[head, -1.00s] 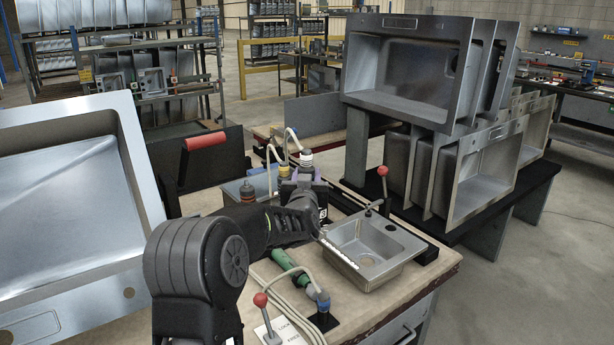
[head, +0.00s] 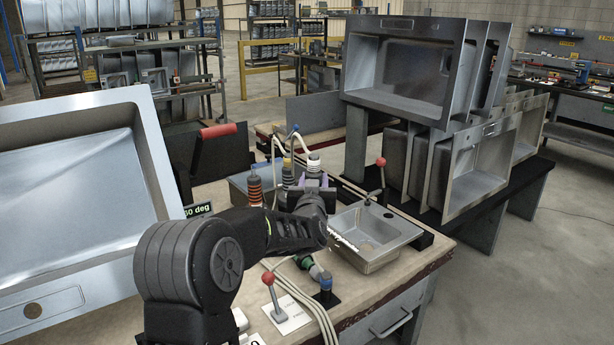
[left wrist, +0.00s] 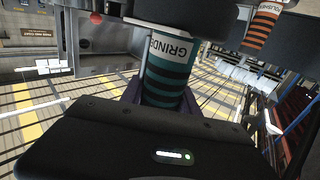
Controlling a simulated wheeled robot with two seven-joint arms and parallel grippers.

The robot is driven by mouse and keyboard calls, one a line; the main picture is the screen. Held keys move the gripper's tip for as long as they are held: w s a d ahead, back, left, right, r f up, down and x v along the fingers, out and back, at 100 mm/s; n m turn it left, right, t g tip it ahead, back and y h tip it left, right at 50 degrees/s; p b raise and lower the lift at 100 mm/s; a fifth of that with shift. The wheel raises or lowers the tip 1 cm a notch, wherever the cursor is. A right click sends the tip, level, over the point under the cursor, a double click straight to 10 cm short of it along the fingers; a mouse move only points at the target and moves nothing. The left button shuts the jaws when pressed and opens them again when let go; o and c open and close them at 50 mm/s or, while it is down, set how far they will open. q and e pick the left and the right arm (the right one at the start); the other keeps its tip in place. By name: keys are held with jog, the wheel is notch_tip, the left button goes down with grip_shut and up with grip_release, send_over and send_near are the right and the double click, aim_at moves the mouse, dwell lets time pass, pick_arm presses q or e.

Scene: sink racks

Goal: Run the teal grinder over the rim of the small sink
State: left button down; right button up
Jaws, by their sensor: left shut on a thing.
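The small steel sink (head: 345,218) sits in the bench to the right of my left gripper. My left gripper (head: 313,188) is shut on the teal grinder, whose pale, dark-banded top (head: 313,163) shows above the jaws in the head view. The left wrist view shows the grinder's teal body (left wrist: 165,75) with dark stripes and part of its name, upright between the fingers. The grinder's lower end is hidden by my gripper and arm in the head view, so I cannot tell whether it touches the rim. My right gripper is not in view.
Red-knobbed levers stand behind the sink (head: 381,176) and at the bench front (head: 268,279). Pale hoses cross the bench. A large sink (head: 75,190) fills the left.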

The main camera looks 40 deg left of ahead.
pick_arm(q)
jog(key=s+d+f+m+t+h, duration=0.1)
jog(key=s+d+f+m+h, duration=0.1)
jog(key=d+f, duration=0.4)
jog(key=s+d+f+m+t+h, duration=0.1)
jog(key=d+f+h, duration=0.3)
jog(key=d, duration=1.2)
jog(key=s+d+f+m+t+h, duration=0.1)
jog(key=s+d+f+m+h, duration=0.1)
jog(key=d+f, duration=0.7)
jog(key=shift+s+d+m+h, duration=0.35)
jog(key=shift+d+m+h, duration=0.55)
jog(key=shift+d+h, duration=0.15)
